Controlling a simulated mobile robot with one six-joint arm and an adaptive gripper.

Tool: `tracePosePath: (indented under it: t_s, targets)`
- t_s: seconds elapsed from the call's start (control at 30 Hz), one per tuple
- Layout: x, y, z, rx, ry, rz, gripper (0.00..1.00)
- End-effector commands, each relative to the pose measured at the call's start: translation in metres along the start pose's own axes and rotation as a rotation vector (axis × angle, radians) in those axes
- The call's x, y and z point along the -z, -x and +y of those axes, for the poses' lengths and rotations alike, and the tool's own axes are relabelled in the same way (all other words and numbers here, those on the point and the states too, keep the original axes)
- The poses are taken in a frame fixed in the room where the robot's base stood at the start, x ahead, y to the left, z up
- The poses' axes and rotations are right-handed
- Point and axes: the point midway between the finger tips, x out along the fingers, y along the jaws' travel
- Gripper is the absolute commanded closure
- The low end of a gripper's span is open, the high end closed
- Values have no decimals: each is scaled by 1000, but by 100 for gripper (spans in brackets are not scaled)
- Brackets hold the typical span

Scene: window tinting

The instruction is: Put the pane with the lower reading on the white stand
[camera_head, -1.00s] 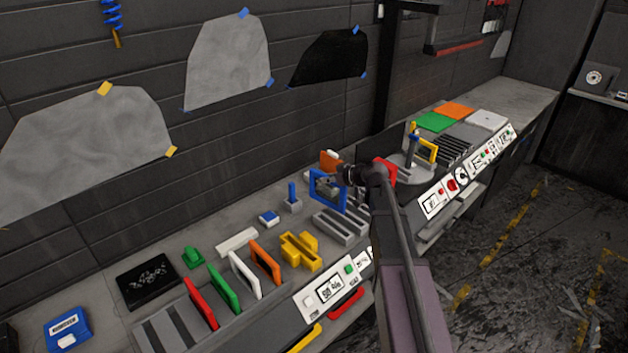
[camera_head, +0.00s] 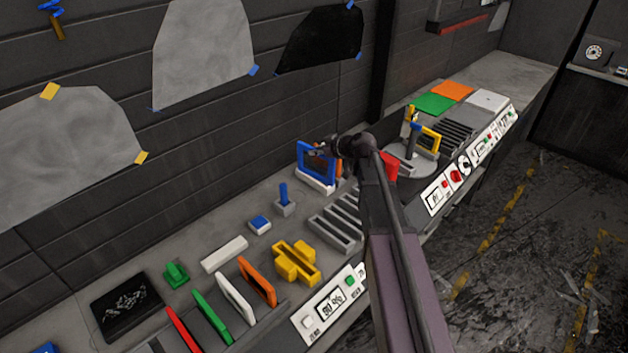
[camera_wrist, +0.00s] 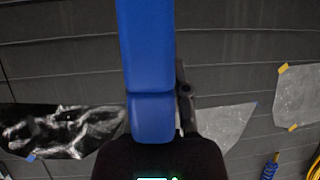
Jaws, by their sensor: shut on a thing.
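My gripper (camera_head: 325,148) is shut on a blue-framed pane (camera_head: 302,160), which is upright with a dark middle. The pane is at the back of the bench, close to the wall. A white stand (camera_head: 314,184) shows directly under its lower edge; I cannot tell whether they touch. In the wrist view the blue frame (camera_wrist: 147,45) runs up from the jaws. A yellow-framed pane (camera_head: 429,142) stands at the round grey plate. The meter display (camera_head: 331,303) seems to read 90 %.
Red (camera_head: 183,331), green (camera_head: 212,318), white (camera_head: 236,299) and orange (camera_head: 258,280) panels stand in front. A yellow cross-shaped holder (camera_head: 296,262), grey slotted rack (camera_head: 334,233), white bar (camera_head: 224,254) and blue post (camera_head: 284,195) are nearby. An orange piece is partly hidden behind my gripper.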

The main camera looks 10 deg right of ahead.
Motion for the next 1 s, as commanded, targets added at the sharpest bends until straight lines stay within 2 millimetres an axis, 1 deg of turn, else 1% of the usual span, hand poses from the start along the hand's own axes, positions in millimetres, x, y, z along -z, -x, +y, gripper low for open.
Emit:
tracePosePath:
  t_s: [0.4,0.57,0.77,1.0]
  targets:
    - [0,0,0,0,0,1,100]
    - [-6,-2,1,-4,-3,0,100]
    - [-26,-6,6,-23,-11,-1,100]
    - [-64,-13,16,-61,-29,-2,100]
